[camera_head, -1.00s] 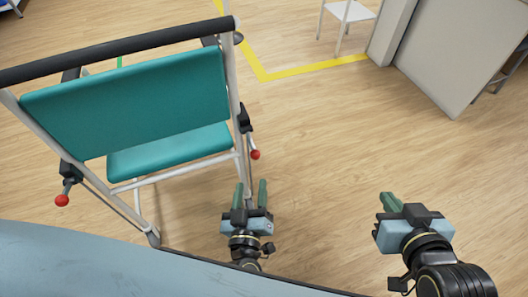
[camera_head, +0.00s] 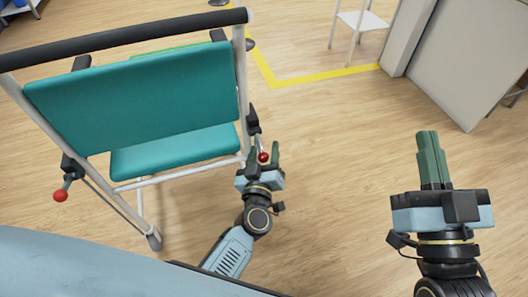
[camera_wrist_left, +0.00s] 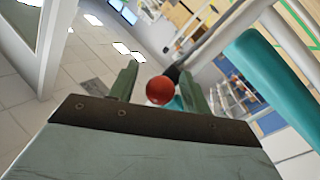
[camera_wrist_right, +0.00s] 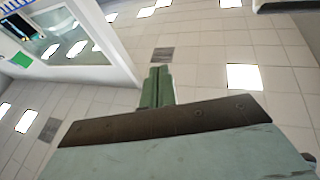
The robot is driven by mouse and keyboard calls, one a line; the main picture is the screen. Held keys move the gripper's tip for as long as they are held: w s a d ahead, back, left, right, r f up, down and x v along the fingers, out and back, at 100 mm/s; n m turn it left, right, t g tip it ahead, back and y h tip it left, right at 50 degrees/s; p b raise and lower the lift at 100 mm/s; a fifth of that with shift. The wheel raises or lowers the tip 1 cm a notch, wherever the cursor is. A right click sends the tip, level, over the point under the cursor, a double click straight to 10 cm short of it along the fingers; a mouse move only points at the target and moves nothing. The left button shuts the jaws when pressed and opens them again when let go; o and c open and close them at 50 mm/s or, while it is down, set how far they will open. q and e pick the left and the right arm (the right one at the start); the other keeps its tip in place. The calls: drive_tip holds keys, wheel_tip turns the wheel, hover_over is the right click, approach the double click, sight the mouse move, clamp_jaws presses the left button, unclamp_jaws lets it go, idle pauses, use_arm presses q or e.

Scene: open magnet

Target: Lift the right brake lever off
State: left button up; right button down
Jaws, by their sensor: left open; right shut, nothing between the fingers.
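The right brake lever ends in a red ball knob (camera_head: 263,157) on a black lever beside the right rear frame tube of the teal chair (camera_head: 140,95). My left gripper (camera_head: 262,154) is open around the area of this knob. In the left wrist view the red knob (camera_wrist_left: 160,90) appears between the two green fingers, with its dark lever behind it; I cannot tell whether a finger touches it. My right gripper (camera_head: 428,138) is shut and empty over bare floor to the right. Its closed fingers (camera_wrist_right: 157,88) show in the right wrist view.
The left brake lever's red knob (camera_head: 60,196) is on the chair's far left. A black push bar (camera_head: 120,36) crosses the chair's top. A white stool (camera_head: 360,22) and grey cabinet (camera_head: 470,60) stand at the back right. Floor between my grippers is clear.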

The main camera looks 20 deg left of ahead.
use_arm(q)
drive_tip(key=shift+w, duration=0.35)
clamp_jaws()
idle(0.3)
